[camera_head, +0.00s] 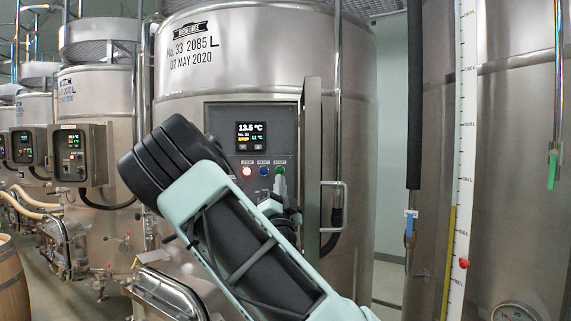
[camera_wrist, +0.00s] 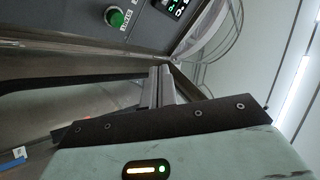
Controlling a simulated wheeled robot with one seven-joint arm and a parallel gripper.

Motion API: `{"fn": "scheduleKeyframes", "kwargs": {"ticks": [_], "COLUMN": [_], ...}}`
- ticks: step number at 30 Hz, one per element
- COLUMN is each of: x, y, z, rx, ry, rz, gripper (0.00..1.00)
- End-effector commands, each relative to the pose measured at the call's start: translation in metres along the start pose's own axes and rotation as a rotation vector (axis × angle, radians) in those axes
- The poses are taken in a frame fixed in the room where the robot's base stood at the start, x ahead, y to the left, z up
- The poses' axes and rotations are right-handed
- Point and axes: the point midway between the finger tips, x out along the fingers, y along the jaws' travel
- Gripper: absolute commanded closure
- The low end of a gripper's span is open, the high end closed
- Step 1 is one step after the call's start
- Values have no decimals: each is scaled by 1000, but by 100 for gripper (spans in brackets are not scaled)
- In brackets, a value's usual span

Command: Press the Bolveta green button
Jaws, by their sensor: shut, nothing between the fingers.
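The green button (camera_head: 279,170) is the rightmost of three on the control panel (camera_head: 225,125) of the vat marked No. 33. In the wrist view the green button (camera_wrist: 115,17) shows large at the upper left, beside a small label too blurred to read. My gripper (camera_wrist: 160,70) is shut and empty, its fingers pointing up the picture. The fingertips are below and right of the button in that view, apart from it. In the head view my gripper (camera_head: 281,188) is partly hidden behind my arm, just below the green button.
A red lit button (camera_head: 247,171) and a blue button (camera_head: 263,171) are left of the green one, under a display (camera_head: 250,135). The open panel door (camera_head: 311,165) stands at the right. A vat handle pipe (camera_head: 338,205) is beyond it. Another panel (camera_head: 80,155) is farther left.

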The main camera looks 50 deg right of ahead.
Motion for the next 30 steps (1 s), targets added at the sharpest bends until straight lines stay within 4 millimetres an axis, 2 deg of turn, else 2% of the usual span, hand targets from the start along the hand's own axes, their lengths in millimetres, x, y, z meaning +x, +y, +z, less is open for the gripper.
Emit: {"fn": "scheduleKeyframes", "kwargs": {"ticks": [5,17,23,30], "x": [7,8,19,43], "y": [-9,-8,0,17], "z": [2,2,10,26], "rx": [-63,-66,-66,-66], "ry": [-32,-33,-32,-32], "rz": [-55,-57,-56,-55], "gripper": [100,100,100,100]}}
